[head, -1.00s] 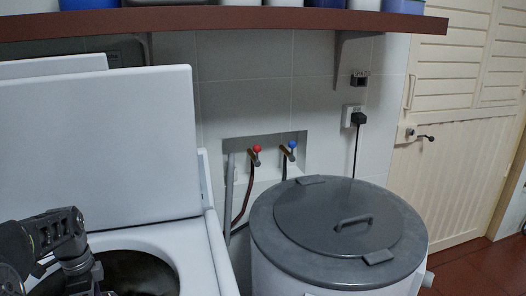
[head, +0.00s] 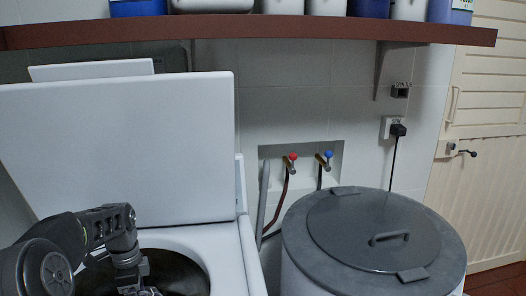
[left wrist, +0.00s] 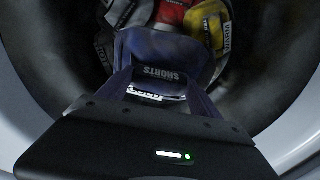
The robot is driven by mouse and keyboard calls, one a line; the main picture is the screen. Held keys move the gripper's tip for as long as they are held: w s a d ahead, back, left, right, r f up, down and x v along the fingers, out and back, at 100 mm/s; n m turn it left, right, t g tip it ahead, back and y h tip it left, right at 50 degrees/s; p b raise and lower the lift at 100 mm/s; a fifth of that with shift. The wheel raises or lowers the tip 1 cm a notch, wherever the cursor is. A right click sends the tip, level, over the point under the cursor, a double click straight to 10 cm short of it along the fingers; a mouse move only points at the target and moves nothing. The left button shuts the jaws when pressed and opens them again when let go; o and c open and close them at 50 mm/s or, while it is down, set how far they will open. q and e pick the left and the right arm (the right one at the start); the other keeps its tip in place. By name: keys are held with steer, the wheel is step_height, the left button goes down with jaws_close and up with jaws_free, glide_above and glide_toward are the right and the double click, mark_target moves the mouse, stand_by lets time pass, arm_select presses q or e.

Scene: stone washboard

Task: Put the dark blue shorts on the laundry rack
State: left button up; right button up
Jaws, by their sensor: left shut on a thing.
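In the left wrist view, the dark blue shorts (left wrist: 160,52), marked "SHORTS", are between the fingers of my left gripper (left wrist: 150,82). The gripper is shut on them, inside the opening of the washer drum. In the head view, my left gripper (head: 138,288) reaches down into the open top-loading washer (head: 232,262); its fingertips are cut off by the bottom edge, and the shorts cannot be made out there. My right gripper and the laundry rack are not in view.
Other clothes lie deeper in the drum, including a red piece (left wrist: 172,14) and a yellow piece (left wrist: 208,26). The raised washer lid (head: 120,150) stands behind my arm. A lidded grey-topped tub (head: 372,240) stands to the right. A brown shelf (head: 250,27) runs above.

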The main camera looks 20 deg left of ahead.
arm_select(q)
steer(key=w+d+p, duration=0.1)
steer(key=w+d, duration=0.5)
steer(key=d, duration=0.3)
step_height(320, 180, down, 11)
steer(key=shift+w+d+r, duration=0.1)
steer(key=shift+r, duration=1.1)
steer(key=shift+w+r, duration=0.1)
steer(key=shift+r, duration=1.05)
steer(key=shift+r, duration=0.1)
